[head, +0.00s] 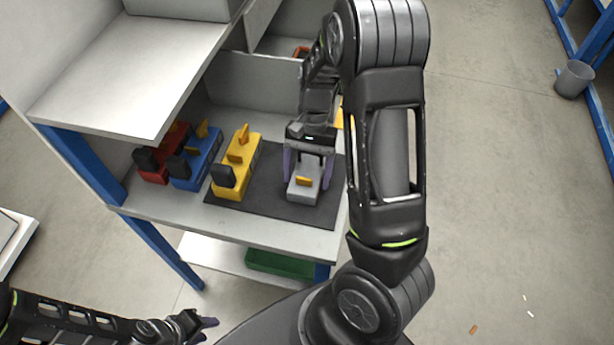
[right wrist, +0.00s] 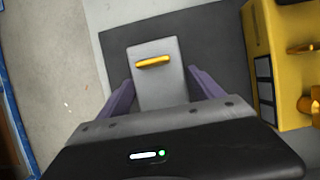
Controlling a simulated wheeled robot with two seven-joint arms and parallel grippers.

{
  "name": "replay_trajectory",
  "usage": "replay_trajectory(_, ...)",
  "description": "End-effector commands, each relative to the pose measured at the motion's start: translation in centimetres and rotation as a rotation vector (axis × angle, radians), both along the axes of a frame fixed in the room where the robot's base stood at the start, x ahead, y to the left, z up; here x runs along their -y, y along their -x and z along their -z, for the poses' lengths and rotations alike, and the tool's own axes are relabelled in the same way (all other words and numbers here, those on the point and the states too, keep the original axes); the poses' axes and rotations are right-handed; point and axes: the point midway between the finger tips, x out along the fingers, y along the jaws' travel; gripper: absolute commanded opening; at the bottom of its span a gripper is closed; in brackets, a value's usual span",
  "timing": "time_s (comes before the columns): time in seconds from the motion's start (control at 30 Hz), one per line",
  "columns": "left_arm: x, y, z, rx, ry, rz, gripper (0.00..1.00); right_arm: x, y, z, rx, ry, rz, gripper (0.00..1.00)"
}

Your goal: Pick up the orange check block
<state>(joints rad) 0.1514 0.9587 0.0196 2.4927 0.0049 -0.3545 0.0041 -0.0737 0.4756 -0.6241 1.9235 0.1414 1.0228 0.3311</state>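A grey block with an orange-yellow tab (head: 303,193) sits on a dark mat; it also shows in the right wrist view (right wrist: 160,88). I cannot tell for sure whether it is the orange check block. My right gripper (head: 307,172) is above it, open, with its purple fingers on either side of the grey block. In the right wrist view the fingers (right wrist: 160,76) look apart from the block's sides. An orange-red piece (head: 301,52) shows partly in the back compartment. My left gripper (head: 211,328) is open and empty, low in the head view, off the bench.
The dark mat (head: 225,208) lies on the bench. A yellow unit (head: 241,170) stands left of the grey block, with blue (head: 199,165) and red (head: 158,170) units further left. A white shelf (head: 120,80) overhangs the left side. A green bin (head: 280,264) sits below.

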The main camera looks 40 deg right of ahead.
Motion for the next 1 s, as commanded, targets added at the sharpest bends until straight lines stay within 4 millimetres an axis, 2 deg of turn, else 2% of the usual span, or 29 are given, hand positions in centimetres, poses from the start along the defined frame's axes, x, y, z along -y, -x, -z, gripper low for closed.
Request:
replay_trajectory(0.07,0.00,0.00,0.00,0.000,0.000,0.000,0.36,0.00,0.00,0.00,0.000,0.000,0.000,0.69)
replay_trajectory(0.77,0.00,-0.01,0.00,0.000,0.000,0.000,0.36,0.01,0.01,0.00,0.000,0.000,0.000,0.11)
replay_trajectory(1.0,0.00,0.00,-0.01,0.000,0.000,0.000,0.36,0.00,-0.01,-0.07,0.000,0.000,0.000,0.10)
